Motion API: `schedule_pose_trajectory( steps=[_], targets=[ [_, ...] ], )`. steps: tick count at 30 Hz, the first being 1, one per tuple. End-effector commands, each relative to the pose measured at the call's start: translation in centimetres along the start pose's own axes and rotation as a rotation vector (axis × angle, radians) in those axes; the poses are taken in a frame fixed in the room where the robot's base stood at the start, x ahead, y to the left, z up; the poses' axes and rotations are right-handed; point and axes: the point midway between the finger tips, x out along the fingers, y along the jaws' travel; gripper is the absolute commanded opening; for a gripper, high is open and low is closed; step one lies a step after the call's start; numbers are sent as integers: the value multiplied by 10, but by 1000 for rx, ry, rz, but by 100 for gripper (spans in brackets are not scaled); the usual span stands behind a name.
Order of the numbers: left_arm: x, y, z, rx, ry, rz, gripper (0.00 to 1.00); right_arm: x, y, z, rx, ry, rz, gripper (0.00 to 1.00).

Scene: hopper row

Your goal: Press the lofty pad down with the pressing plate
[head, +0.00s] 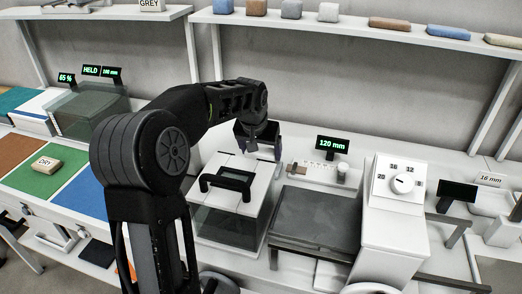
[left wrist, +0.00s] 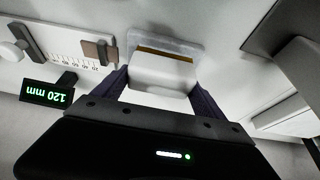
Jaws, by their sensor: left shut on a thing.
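My left gripper (head: 260,147) hangs above the back edge of a clear-walled hopper. In the left wrist view its dark purple fingers (left wrist: 163,92) are shut on a white block (left wrist: 163,72), which has an ochre stripe and a pale rim at its far end. The hopper (head: 222,226) has a white top with a black handle (head: 228,180), apart from the gripper; I cannot tell whether this top is the pressing plate. Several soft-looking pads, such as a blue-grey one (head: 256,7), lie on the shelf. I cannot tell which pad is the lofty one. My right gripper is out of view.
A display (head: 332,145) reads 120 mm, near a slider scale (left wrist: 75,47). Right of the hopper are a dark grey flat top (head: 318,218) and a white dial box (head: 397,210). Another clear box (head: 92,112) and coloured mats with a DRY block (head: 46,164) stand left.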

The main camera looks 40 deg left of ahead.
Motion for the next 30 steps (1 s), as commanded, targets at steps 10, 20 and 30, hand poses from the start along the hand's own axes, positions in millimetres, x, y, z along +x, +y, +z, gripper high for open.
schedule_pose_trajectory(
  steps=[10,20,30],
  targets=[
    [-2,0,0,0,-4,0,25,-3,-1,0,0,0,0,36],
    [-35,0,-14,0,-2,0,25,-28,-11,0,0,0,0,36],
    [-64,0,-26,0,-1,0,25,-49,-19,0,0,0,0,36]
  ],
)
